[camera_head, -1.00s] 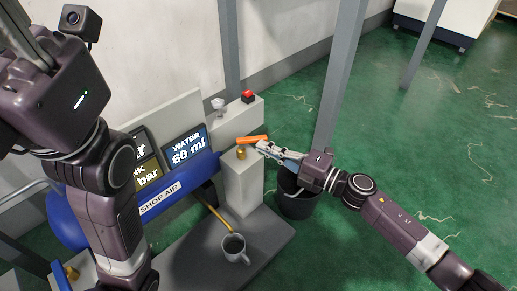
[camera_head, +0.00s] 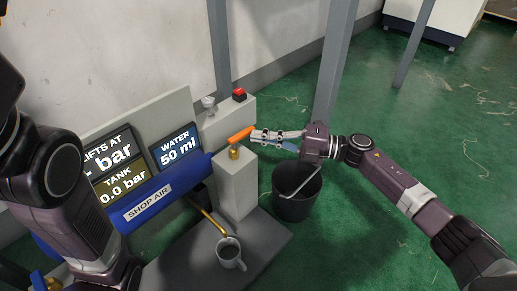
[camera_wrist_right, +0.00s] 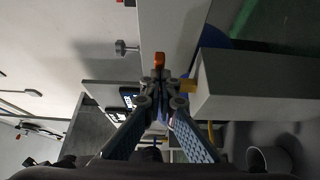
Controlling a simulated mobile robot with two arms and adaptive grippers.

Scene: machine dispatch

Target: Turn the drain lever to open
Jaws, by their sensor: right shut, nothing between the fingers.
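The orange drain lever (camera_head: 240,134) sits on a brass valve (camera_head: 235,152) on top of a grey post (camera_head: 237,182). The lever's far end points up and right in the head view. My right gripper (camera_head: 254,134) is shut and empty, with its tips at the lever's right end. In the right wrist view, the orange lever tip (camera_wrist_right: 159,60) shows just beyond the closed fingertips (camera_wrist_right: 161,78). I cannot tell if they touch. My left arm is at the left; its gripper is out of view.
A blue SHOP AIR tank (camera_head: 164,196) and a water display (camera_head: 176,149) reading 50 ml stand left of the post. A grey mug (camera_head: 229,254) stands below the brass spout. A dark bucket (camera_head: 294,203) stands right. A red button (camera_head: 239,94) is behind.

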